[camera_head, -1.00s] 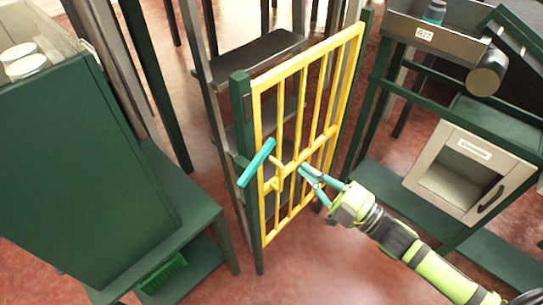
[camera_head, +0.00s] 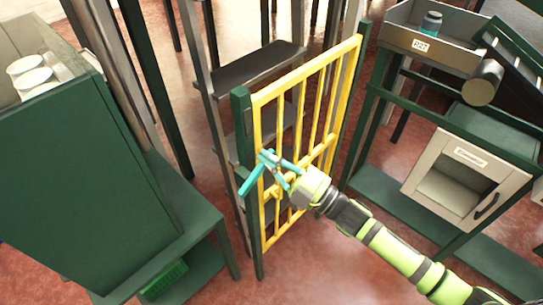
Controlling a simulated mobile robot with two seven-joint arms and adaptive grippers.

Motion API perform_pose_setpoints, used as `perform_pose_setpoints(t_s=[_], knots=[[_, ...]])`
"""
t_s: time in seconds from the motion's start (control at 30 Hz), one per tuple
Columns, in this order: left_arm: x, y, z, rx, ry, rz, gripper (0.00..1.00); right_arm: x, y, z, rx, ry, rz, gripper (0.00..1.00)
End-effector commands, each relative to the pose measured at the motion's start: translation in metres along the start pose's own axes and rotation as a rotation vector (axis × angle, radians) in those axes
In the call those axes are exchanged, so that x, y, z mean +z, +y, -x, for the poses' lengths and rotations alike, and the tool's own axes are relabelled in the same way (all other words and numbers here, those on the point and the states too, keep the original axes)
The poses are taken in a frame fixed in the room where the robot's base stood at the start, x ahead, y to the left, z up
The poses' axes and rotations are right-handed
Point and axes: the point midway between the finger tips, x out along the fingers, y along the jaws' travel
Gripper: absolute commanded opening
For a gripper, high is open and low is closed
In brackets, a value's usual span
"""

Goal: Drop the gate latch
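The yellow barred gate (camera_head: 323,93) stands upright between dark green posts. The latch, a teal bar (camera_head: 250,182), lies tilted across the gate's left edge and the left post (camera_head: 241,118), its upper end to the right. My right gripper (camera_head: 268,168) is at the upper end of the latch, in front of the gate, with its teal fingers spread apart. The fingers overlap the latch's upper end in the picture, and I cannot tell whether they touch it. My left gripper is not in view.
A dark green cabinet (camera_head: 85,190) stands at the left. A dark shelf (camera_head: 258,66) is behind the gate. At the right, a rack holds a grey tray (camera_head: 425,42) and a pale open-fronted box (camera_head: 463,178). Red floor (camera_head: 300,250) lies free before the gate.

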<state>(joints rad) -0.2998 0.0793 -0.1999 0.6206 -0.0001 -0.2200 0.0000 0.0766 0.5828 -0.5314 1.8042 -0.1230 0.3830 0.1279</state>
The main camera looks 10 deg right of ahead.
Motion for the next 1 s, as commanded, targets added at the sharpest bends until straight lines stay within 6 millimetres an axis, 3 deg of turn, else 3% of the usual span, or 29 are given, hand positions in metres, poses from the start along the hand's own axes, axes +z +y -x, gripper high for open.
perform_pose_setpoints(t_s=[1.0], knots=[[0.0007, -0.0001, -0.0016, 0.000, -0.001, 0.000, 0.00, 0.0135, 0.0023, 0.0053, 0.030, 0.001, -0.082, 0.00]])
